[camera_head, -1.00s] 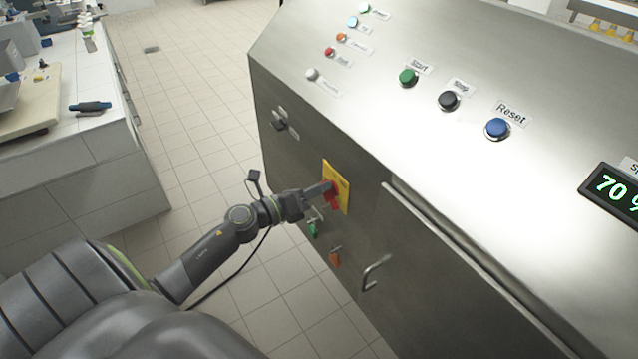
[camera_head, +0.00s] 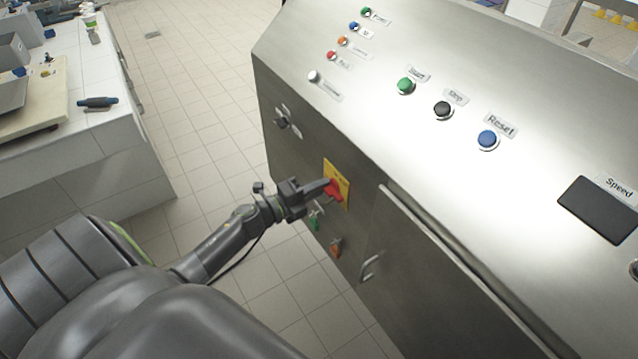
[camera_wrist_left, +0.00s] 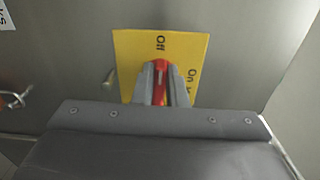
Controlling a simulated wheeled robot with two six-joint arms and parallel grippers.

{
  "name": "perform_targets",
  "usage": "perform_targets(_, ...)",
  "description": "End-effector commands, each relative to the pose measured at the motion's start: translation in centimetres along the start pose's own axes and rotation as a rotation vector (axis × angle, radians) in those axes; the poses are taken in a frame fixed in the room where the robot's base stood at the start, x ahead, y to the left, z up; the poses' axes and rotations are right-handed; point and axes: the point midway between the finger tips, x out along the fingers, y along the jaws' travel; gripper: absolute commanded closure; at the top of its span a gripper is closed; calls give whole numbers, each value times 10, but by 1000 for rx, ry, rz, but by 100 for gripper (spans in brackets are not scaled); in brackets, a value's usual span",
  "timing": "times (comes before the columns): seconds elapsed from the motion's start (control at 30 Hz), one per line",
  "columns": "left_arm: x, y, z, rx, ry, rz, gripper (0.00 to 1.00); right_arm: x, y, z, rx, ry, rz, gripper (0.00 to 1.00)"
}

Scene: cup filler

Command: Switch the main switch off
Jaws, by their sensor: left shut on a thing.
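The main switch is a red handle (camera_head: 334,188) on a yellow plate (camera_head: 342,176) on the machine's steel front. My left gripper (camera_head: 328,187) is at the plate and is shut on the red handle. In the left wrist view the red handle (camera_wrist_left: 160,72) stands between the two fingers (camera_wrist_left: 160,90), its tip toward the word "Off" on the yellow plate (camera_wrist_left: 130,60). The word "On" is at the right of the plate. The speed display (camera_head: 598,209) is dark. My right gripper is not in view.
A black knob (camera_head: 282,123) sits left of the plate. Green (camera_head: 314,222) and orange (camera_head: 336,247) fittings and a door handle (camera_head: 370,267) lie below it. A white counter (camera_head: 110,140) stands at the left, with open floor between.

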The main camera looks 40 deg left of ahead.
Motion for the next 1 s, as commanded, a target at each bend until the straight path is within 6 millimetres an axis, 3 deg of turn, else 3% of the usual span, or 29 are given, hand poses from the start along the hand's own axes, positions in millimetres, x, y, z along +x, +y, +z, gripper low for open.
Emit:
perform_targets(0.67,0,1,0,-61,-1,1,100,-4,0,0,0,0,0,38)
perform_targets(0.7,0,1,0,-61,-1,1,84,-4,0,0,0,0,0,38)
perform_targets(0.83,0,1,0,-60,-1,1,67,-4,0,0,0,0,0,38)
perform_targets(1.0,0,1,0,-58,0,1,66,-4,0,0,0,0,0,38)
